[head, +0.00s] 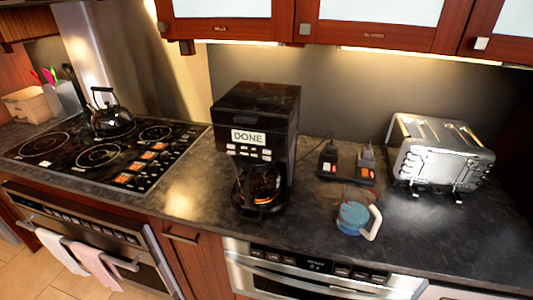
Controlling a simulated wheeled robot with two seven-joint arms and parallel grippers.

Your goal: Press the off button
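A steel microwave drawer (325,282) is built in under the front edge of the counter, at the lower middle of the head view. Its upper edge carries a dark control panel with a small dim display (315,265) and several small buttons to both sides of it. The button labels are too small to read, so I cannot tell which one is the off button. The lower part of the drawer is cut off by the picture's bottom edge. Neither of my grippers is in view.
A black coffee maker (257,108) marked "DONE" stands on the dark counter (420,240) behind the drawer. A blue mug (352,216) stands near the counter edge, with a steel toaster (440,155) to the right. A stovetop (98,155) with a kettle (111,118) is left.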

